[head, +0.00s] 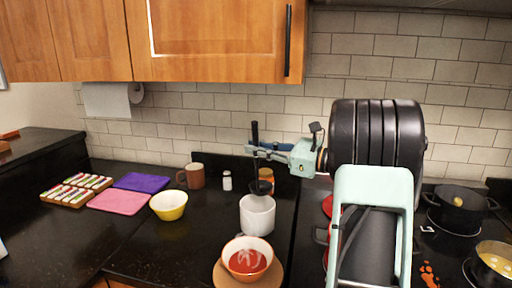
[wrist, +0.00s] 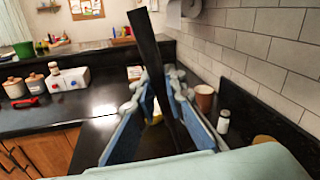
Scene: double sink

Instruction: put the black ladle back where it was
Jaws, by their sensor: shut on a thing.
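The black ladle (head: 255,133) is upright in my gripper (head: 259,150), which is shut on its handle. Its dark scoop (head: 262,187) hangs just above or at the mouth of a white cylindrical container (head: 257,216); I cannot tell whether it dips inside. In the wrist view the ladle's black handle (wrist: 148,40) runs between the blue fingers of my gripper (wrist: 160,88), and its scoop is hidden. An orange-rimmed bowl of red soup (head: 247,261) stands in front of the container.
A brown mug (head: 195,175), a white shaker (head: 227,181) and an orange-brown jar (head: 266,175) stand behind. A yellow bowl (head: 168,205) is left. The soup bowl rests on a round wooden board (head: 219,277). The stove with pots (head: 461,209) is right.

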